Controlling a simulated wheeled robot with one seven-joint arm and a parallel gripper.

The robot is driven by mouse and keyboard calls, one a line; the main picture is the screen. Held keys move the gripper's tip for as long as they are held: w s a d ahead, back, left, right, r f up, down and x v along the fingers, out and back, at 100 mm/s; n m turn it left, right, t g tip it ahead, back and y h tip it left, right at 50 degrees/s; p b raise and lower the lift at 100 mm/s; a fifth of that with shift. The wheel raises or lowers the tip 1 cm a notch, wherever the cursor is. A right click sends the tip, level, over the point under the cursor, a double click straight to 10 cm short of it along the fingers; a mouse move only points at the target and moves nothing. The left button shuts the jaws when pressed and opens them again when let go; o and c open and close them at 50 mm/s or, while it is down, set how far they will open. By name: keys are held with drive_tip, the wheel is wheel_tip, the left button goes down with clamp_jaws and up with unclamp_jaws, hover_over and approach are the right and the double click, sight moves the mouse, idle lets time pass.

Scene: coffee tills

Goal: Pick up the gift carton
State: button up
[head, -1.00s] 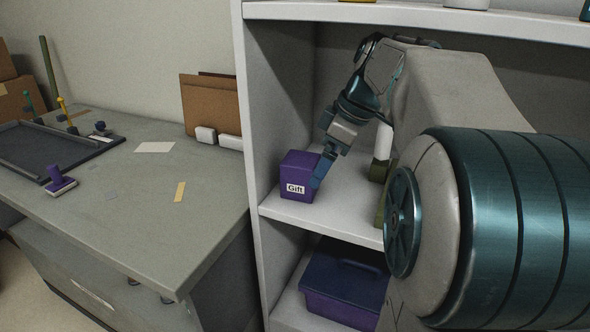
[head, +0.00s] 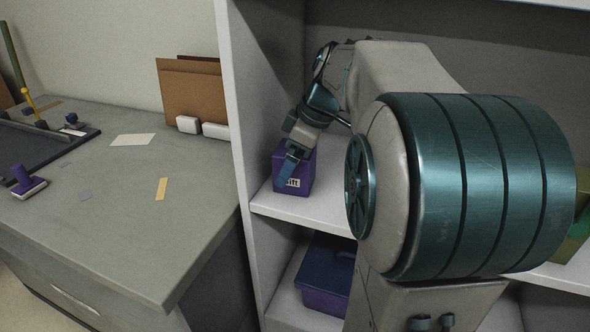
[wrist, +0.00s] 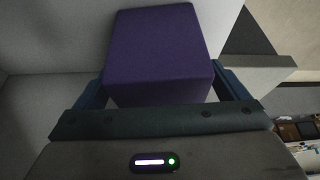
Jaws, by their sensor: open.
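The gift carton is a purple box (head: 303,178) with a white label, partly readable, standing on the middle shelf near its left wall in the head view. My gripper (head: 289,170) is in front of the carton and covers part of its face and label. In the wrist view the carton (wrist: 160,50) fills the space ahead of the gripper (wrist: 165,88). One blue finger shows at each side of the carton's near end. The jaws are open; whether either finger touches the carton cannot be told.
A white shelf unit (head: 240,120) surrounds the carton, its left wall close by. A purple bin with a dark lid (head: 325,275) is on the shelf below. A grey counter (head: 110,210) at left holds a dark tray (head: 40,145), a stamp (head: 25,182) and brown folders (head: 190,95).

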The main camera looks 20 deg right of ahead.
drive_tip(key=shift+a+f, duration=0.1)
drive_tip(key=c, duration=1.2)
drive_tip(key=shift+r, duration=0.2)
